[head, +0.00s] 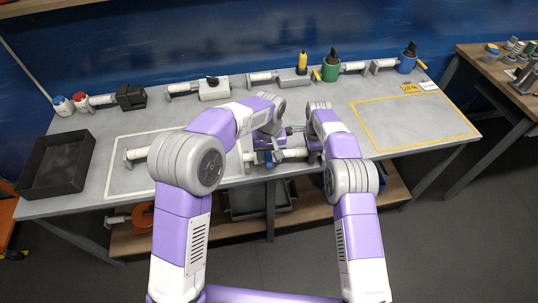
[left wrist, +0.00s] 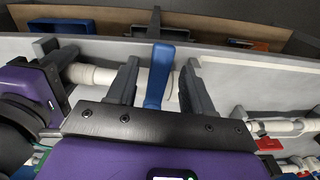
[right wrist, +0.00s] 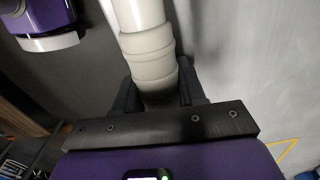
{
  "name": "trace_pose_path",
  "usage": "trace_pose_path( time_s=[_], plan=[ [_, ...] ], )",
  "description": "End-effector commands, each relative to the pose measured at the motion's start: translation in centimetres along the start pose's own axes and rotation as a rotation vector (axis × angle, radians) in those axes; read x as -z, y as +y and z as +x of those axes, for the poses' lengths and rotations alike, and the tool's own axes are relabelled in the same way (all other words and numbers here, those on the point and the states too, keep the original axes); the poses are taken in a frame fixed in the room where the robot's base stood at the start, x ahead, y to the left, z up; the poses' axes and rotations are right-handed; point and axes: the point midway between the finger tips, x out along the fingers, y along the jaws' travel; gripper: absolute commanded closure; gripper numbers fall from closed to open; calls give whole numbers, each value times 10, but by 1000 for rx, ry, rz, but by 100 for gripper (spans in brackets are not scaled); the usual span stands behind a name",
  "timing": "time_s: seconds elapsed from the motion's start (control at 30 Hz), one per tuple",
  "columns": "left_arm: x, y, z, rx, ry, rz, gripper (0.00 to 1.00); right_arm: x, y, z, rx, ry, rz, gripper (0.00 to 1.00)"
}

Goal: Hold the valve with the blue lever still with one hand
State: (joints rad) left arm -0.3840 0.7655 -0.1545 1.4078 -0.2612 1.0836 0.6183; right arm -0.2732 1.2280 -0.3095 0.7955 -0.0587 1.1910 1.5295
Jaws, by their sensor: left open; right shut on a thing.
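The valve with the blue lever sits in a white pipe at the front middle of the table, partly hidden by my arms in the head view. Its blue lever (left wrist: 158,75) shows large in the left wrist view, over the white pipe (left wrist: 95,76). My left gripper (left wrist: 157,68) is open, with one finger on each side of the lever, apart from it as far as I can see. My right gripper (right wrist: 160,85) is shut on a white pipe section (right wrist: 147,45) with stepped collars; its fingertips are partly hidden behind the pipe.
A black tray (head: 32,165) stands at the left end of the table. Several pipe pieces and valves, including a green one (head: 330,71), line the back edge. A yellow-outlined area (head: 375,152) on the right is clear. A side table (head: 500,70) stands at far right.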

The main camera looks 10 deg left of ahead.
Motion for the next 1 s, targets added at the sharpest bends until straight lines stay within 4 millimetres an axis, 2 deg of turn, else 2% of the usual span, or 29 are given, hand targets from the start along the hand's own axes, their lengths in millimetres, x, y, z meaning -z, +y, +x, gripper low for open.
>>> trace_pose_path(
  time_s=[0.07, 0.1, 0.4, 0.43, 0.77, 1.0],
  plan=[
    [0, 0, 0, 0, 0, 0, 49, 0, 0, 0, 1, 0, 0, 100],
    [0, 0, 0, 0, 0, 0, 52, 0, 0, 0, 1, 0, 0, 100],
    [0, 0, 0, 0, 0, 0, 98, 0, 0, 0, 1, 0, 0, 100],
    [0, 0, 0, 0, 0, 0, 100, 0, 0, 0, 1, 0, 0, 100],
    [0, 0, -1, 0, 0, 6, 100, 0, 0, 0, 1, 0, 0, 100],
    [1, -6, -1, 0, 1, 76, 100, 0, 0, 0, 1, 0, 0, 100]
  ],
)
